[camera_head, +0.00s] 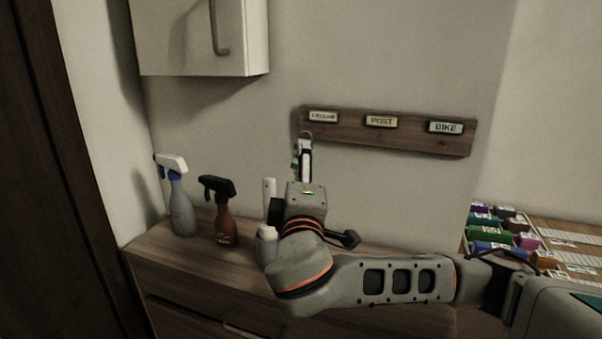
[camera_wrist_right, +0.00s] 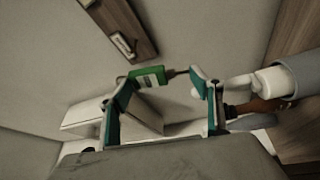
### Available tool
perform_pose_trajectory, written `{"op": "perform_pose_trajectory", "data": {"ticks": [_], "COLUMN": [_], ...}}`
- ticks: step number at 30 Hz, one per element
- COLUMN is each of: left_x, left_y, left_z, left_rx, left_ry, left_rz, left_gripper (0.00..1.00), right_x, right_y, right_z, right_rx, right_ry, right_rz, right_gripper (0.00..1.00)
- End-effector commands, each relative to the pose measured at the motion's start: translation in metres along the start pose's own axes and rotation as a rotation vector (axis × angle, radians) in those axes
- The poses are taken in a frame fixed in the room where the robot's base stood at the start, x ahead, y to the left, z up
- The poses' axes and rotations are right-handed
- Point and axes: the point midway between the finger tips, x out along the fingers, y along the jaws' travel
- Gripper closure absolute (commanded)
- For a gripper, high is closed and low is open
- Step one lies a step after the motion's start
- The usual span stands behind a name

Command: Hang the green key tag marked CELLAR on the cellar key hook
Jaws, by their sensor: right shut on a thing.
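The green key tag (camera_wrist_right: 148,76) lies between the fingertips of my right gripper (camera_wrist_right: 166,80) in the right wrist view. A thin dark piece runs from the tag toward the other fingertip. In the head view my right gripper (camera_head: 304,164) is raised just below the left end of the wooden key rack (camera_head: 345,131). A ring shows above the fingers, close under the CELLAR label (camera_head: 323,117). I cannot tell whether the ring is around the cellar hook, which is hidden. The tag's lettering is too small to read. My left gripper is out of view.
POST (camera_head: 381,121) and BIKE (camera_head: 445,127) labels sit further right on the rack. A grey spray bottle (camera_head: 182,212), a brown one (camera_head: 224,220) and white bottles stand on the cabinet beneath. A wall cupboard (camera_head: 200,38) hangs upper left. Coloured boxes fill a shelf at right.

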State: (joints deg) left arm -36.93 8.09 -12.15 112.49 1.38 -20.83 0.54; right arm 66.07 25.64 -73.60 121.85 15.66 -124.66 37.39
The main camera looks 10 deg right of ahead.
Motion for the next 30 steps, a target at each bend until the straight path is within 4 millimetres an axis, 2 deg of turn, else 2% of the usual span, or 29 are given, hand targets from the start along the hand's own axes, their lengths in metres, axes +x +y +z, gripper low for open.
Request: {"op": "perform_pose_trajectory", "data": {"ticks": [9,30], "left_x": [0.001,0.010], "left_y": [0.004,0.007], "left_z": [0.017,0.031], "left_rx": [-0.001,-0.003], "left_ry": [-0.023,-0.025], "left_rz": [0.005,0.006], "left_gripper": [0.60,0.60], "right_x": [0.011,0.045], "right_y": [-0.002,-0.008], "right_z": [0.005,0.021], "right_rx": [-0.003,-0.002], "right_ry": [-0.002,-0.002], "right_rz": [0.006,0.004], "right_gripper": [0.56,0.56]}}
